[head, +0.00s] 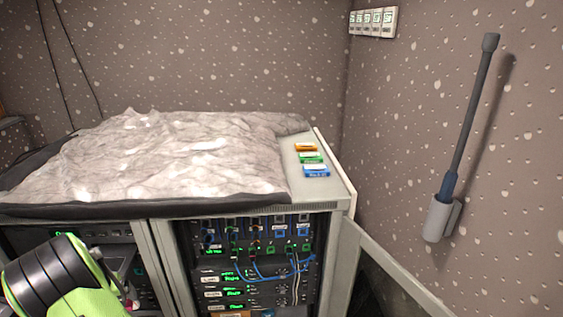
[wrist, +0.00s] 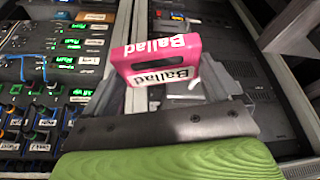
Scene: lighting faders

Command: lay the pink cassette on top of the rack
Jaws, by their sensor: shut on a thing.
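The pink cassette (wrist: 162,62) is labelled "Ballad" and shows in the wrist view, held out in front of my gripper (wrist: 165,88). My gripper is shut on its lower part. In the head view the cassette is not clearly seen; my green and black arm (head: 65,275) is at the lower left, in front of the rack. The rack (head: 335,190) has a pale top; its bare strip is at the right. My arm is below the level of that top.
Orange (head: 305,147), green (head: 310,157) and blue (head: 316,170) cassettes lie in a row on the rack's bare strip. A crumpled grey cover (head: 150,160) fills most of the top. An open door (head: 400,275) stands at right. A grey rod (head: 470,120) hangs on the wall.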

